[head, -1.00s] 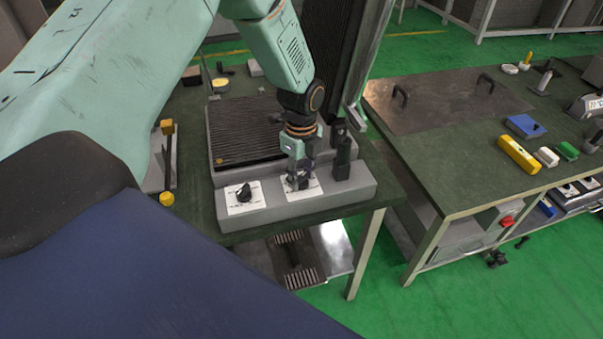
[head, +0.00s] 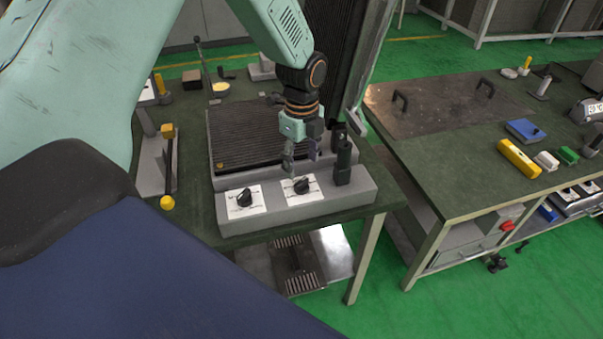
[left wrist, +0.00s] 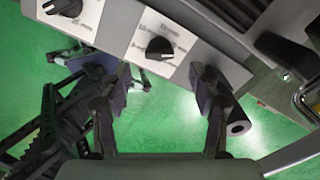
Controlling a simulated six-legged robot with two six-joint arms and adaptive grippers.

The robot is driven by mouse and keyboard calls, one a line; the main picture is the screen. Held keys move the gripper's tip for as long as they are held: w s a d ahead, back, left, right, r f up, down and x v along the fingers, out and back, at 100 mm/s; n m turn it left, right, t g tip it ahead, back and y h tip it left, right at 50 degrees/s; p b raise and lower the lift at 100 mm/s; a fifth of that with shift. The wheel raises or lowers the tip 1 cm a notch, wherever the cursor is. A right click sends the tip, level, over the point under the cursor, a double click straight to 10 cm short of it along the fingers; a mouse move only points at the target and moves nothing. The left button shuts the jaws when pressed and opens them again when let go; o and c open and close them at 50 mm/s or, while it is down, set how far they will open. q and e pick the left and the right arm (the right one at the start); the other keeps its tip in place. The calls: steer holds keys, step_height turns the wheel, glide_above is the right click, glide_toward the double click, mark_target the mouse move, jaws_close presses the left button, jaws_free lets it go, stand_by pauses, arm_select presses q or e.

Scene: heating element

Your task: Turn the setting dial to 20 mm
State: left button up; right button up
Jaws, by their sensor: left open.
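Two black dials on white scale plates sit on the grey front panel (head: 320,204) of the heating unit. The left dial (head: 245,197) and the right dial (head: 302,186) both show clearly in the head view. My left gripper (head: 302,160) is open and empty, above and slightly behind the right dial, apart from it. In the left wrist view, one dial (left wrist: 159,48) lies beyond and between the open fingers (left wrist: 160,95), and another dial (left wrist: 68,7) is at the top left. My right gripper is not in view.
A black upright handle (head: 343,165) stands on the panel close to the right of the gripper. The ribbed black plate (head: 245,135) lies behind the dials. A yellow-ended lever (head: 168,175) is at the left. A second bench (head: 440,170) stands to the right.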

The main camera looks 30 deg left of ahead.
mark_target(302, 181)
arm_select(q)
step_height(302, 181, up, 6)
steer(key=shift+r, duration=0.1)
stand_by(0.4)
